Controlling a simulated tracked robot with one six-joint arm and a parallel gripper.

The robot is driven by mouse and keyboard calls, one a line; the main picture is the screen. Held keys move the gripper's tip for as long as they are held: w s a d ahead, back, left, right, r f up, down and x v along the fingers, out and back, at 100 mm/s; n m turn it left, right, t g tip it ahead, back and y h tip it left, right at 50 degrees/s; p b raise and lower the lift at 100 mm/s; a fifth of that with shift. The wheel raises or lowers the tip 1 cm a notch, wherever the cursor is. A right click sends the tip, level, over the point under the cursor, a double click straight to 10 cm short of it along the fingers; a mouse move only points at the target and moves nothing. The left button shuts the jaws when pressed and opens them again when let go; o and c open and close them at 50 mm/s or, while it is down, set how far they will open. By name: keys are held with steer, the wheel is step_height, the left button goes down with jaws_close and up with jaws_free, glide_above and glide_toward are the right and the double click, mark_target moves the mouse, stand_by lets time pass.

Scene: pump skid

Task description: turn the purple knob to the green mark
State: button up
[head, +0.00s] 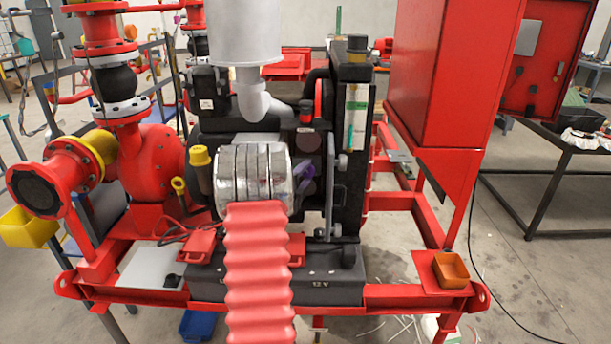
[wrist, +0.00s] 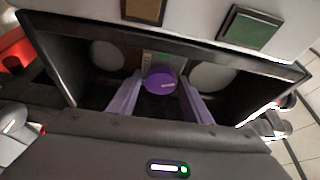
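The purple knob (wrist: 160,80) is at the upper middle of the wrist view, with a short pale line on its face pointing roughly right. My gripper (wrist: 160,88) is open, with one lilac finger on each side of the knob. I cannot tell whether either finger touches it. A green square (wrist: 242,27) is on the pale panel at upper right, and a brown square (wrist: 143,10) is at the top. I cannot tell if the green square is the mark. In the head view, my gripper (head: 302,170) is small beside the black engine, and my arm hides much there.
Two pale discs flank the knob inside a dark frame (wrist: 287,68). In the head view, a black upright panel (head: 352,150) stands right of my gripper. A red cabinet (head: 428,70) is further right. An orange bin (head: 451,268) sits on the skid's front right corner.

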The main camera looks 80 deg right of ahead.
steer(key=c, duration=0.7)
steer(key=shift+f+n, duration=0.15)
steer(key=shift+n, duration=0.15)
steer(key=n, duration=0.1)
steer(key=n+h, duration=0.1)
steer(key=n, duration=0.1)
steer(key=n+h, duration=0.1)
steer(key=n, duration=0.1)
steer(key=shift+s+f+t, duration=0.1)
steer(key=shift+f+t, duration=0.15)
steer(key=shift+t, duration=0.15)
steer(key=n+t+h, duration=0.1)
steer(key=n, duration=0.3)
steer(key=n+t, duration=0.2)
steer(key=n, duration=0.2)
steer(key=shift+s+f+h, duration=0.1)
steer(key=shift+s+h, duration=0.05)
steer(key=shift+h, duration=0.25)
steer(key=o, duration=1)
